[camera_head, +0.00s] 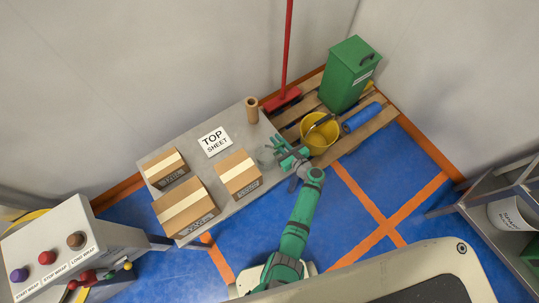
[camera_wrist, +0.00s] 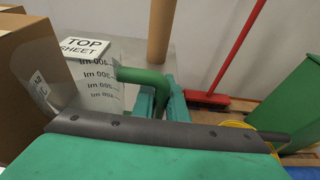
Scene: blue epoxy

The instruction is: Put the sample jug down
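The sample jug (camera_head: 266,156) is clear with a green handle, at the right edge of the grey table (camera_head: 243,117) in the head view. In the wrist view the jug (camera_wrist: 98,88) shows printed volume marks, reversed, and its green handle (camera_wrist: 140,75) points towards my fingers. My gripper (camera_head: 284,149) is at the handle side of the jug; its teal fingers (camera_wrist: 162,100) are close together at the handle and look shut on it. The jug looks upright. Its base is hidden, so I cannot tell whether it touches the tabletop.
Several cardboard boxes (camera_head: 239,175) stand on the table's left and front. A TOP SHEET sign (camera_head: 214,142) and a cardboard tube (camera_head: 252,110) are behind the jug. A pallet (camera_head: 350,143) with a yellow bucket (camera_head: 320,133) and green bin (camera_head: 349,75) lies to the right.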

